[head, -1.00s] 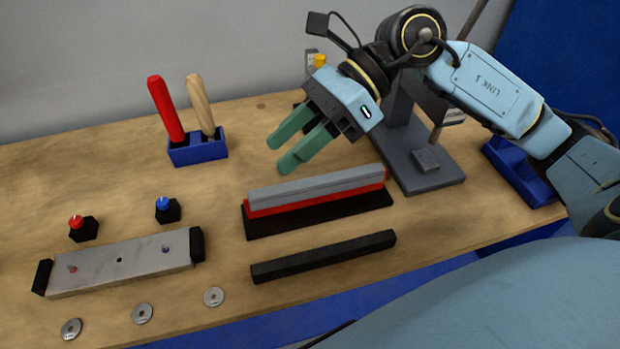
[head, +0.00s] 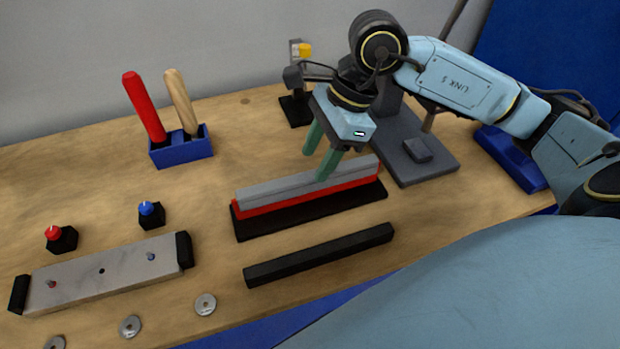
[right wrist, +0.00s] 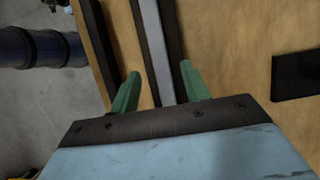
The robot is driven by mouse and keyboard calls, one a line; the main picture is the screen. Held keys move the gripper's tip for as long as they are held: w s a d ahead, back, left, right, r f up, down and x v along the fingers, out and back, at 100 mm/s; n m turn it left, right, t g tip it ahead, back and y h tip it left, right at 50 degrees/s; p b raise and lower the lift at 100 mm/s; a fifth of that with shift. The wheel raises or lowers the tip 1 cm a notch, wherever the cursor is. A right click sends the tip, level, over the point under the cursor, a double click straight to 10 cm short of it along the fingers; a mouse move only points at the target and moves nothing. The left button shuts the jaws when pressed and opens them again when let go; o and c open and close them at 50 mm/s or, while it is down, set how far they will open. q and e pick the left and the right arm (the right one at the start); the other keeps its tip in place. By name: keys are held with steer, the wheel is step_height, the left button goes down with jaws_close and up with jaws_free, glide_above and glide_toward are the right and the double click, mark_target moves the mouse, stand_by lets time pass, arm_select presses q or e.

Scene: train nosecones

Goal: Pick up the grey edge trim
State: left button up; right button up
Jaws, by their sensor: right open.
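The grey edge trim (head: 278,187) is a long bar lying on top of a red strip (head: 290,204) on a black base (head: 262,226) in the middle of the table. My right gripper (head: 316,164) is open and points down over the right half of the trim, with one green finger behind it and one in front or above. In the right wrist view the trim (right wrist: 152,45) runs between the two spread fingers (right wrist: 158,85). Whether the fingers are level with the trim, I cannot tell. My left gripper is not in view.
A black bar (head: 320,256) lies in front of the trim. A grey stand (head: 425,168) is close on the right. A blue holder (head: 182,149) with red and wooden handles stands at the back left. A metal plate (head: 105,272) and several washers lie at the front left.

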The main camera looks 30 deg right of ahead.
mark_target(310, 175)
steer(key=x, duration=0.5)
steer(key=shift+d+f, duration=0.1)
steer(key=shift+d, duration=0.05)
jaws_close()
